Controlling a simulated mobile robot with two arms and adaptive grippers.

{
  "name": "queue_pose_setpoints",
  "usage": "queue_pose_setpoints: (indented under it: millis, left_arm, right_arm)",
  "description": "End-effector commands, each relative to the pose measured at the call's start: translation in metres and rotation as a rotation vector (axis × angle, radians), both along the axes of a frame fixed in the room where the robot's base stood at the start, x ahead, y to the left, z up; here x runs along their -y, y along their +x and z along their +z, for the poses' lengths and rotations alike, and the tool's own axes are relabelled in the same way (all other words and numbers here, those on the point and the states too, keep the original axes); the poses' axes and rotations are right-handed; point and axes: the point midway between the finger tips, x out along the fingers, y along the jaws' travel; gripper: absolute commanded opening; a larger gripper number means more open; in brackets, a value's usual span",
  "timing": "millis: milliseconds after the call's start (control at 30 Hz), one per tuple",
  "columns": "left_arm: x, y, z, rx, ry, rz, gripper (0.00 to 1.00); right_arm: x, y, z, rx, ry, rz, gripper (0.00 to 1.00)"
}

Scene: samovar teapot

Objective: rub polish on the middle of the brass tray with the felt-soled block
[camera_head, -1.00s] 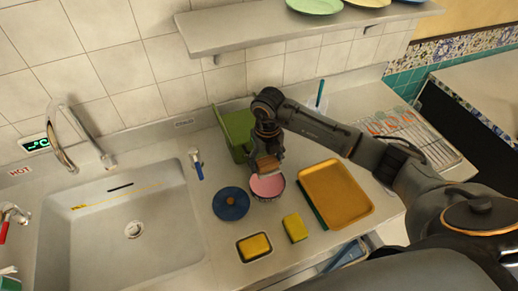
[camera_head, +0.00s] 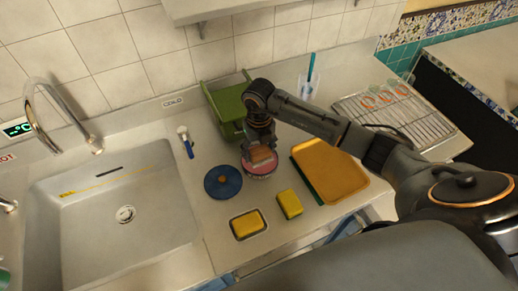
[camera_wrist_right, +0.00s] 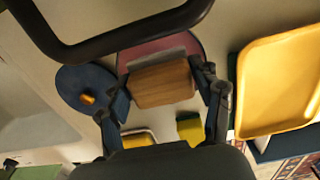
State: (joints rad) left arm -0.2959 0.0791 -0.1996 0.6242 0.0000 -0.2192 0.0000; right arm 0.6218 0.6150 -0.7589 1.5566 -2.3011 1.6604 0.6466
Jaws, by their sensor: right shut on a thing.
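My right gripper (camera_head: 261,147) is shut on a wooden block (camera_head: 263,156), which also shows between the fingers in the right wrist view (camera_wrist_right: 162,84). A pale grey layer, likely its felt sole, shows at the block's edge in that view. The block is over a round tin of pink polish (camera_head: 259,171), hiding part of it; I cannot tell whether they touch. The pink also shows behind the block in the wrist view (camera_wrist_right: 160,46). The brass tray (camera_head: 332,171), golden yellow and rectangular, lies right of the tin on a dark green mat. My left gripper is not in view.
A blue round lid (camera_head: 223,182) lies left of the tin. A yellow sponge in a dish (camera_head: 248,224) and another yellow-green sponge (camera_head: 289,204) lie in front. A green rack (camera_head: 227,108) stands behind; the sink (camera_head: 125,205) is left, a drying rack (camera_head: 400,120) right.

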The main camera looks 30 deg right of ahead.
Motion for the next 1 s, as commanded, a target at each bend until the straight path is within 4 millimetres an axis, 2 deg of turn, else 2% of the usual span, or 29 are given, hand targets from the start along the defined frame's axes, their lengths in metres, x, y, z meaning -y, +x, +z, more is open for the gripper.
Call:
queue_pose_setpoints:
  millis: [200, 1000]
  left_arm:
    - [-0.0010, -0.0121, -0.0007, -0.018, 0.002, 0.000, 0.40]
    - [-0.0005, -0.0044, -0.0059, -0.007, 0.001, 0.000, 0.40]
  right_arm:
    - [0.0000, 0.0000, 0.0003, 0.000, 0.000, 0.000, 0.40]
    - [0.0003, 0.0001, -0.0063, 0.000, -0.001, 0.000, 0.40]
